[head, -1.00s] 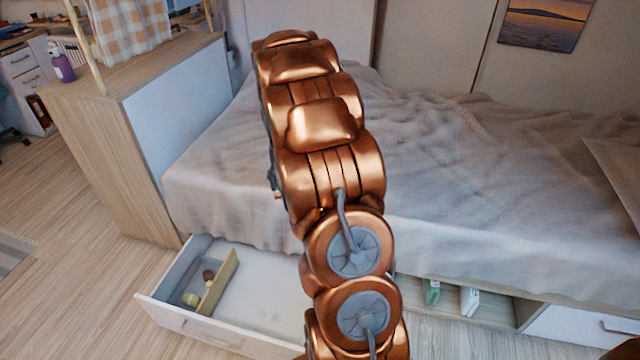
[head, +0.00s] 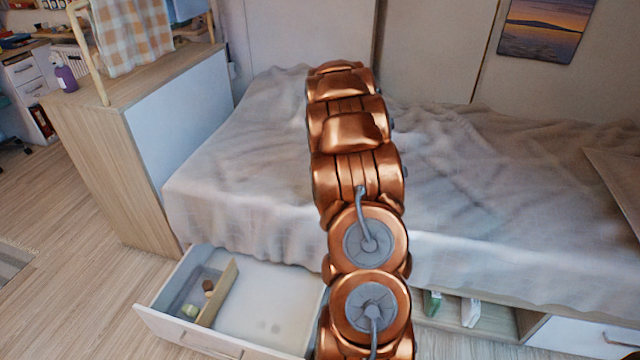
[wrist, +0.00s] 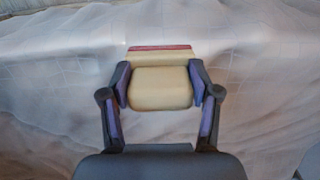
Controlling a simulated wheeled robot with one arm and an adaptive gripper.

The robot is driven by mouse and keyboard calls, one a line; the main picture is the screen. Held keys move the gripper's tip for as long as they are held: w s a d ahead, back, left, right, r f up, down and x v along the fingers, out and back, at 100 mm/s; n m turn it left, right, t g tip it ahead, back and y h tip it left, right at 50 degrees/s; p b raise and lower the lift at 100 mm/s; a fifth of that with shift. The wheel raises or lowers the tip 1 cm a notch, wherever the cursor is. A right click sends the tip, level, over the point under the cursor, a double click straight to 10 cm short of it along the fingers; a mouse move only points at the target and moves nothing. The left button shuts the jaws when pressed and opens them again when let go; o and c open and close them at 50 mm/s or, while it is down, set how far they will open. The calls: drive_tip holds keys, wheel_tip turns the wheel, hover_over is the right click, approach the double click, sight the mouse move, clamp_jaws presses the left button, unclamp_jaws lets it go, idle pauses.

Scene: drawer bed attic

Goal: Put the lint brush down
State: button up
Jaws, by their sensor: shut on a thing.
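In the wrist view my gripper (wrist: 160,85) is shut on the lint brush (wrist: 160,90), a cream block with a dark red strip along its far edge. One finger presses on each side of it. Behind the brush is the pale bed cover (wrist: 50,75); whether the brush touches it I cannot tell. In the head view my copper arm reaches over the bed (head: 480,190), and the gripper and brush are hidden behind it.
An open drawer (head: 275,300) under the bed holds small items behind a wooden divider (head: 218,290). A wooden cabinet (head: 150,170) stands left of the bed. An open shelf niche (head: 490,315) is under the bed at the right. Much of the bed top is bare.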

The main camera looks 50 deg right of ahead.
drive_tip(key=w+d, duration=0.1)
drive_tip(key=w, duration=0.2)
drive_tip(key=w+d, duration=0.2)
drive_tip(key=w, duration=0.1)
drive_tip(key=w+d+f, duration=0.1)
drive_tip(key=w, duration=0.2)
drive_tip(key=shift+w+d+f, duration=0.1)
drive_tip(key=shift+w+d, duration=0.05)
drive_tip(key=shift+d, duration=0.15)
drive_tip(key=shift+f, duration=1.7)
drive_tip(key=shift+f, duration=0.1)
drive_tip(key=o, duration=1.1)
wheel_tip(320, 180, up, 12)
drive_tip(key=shift+r, duration=0.15)
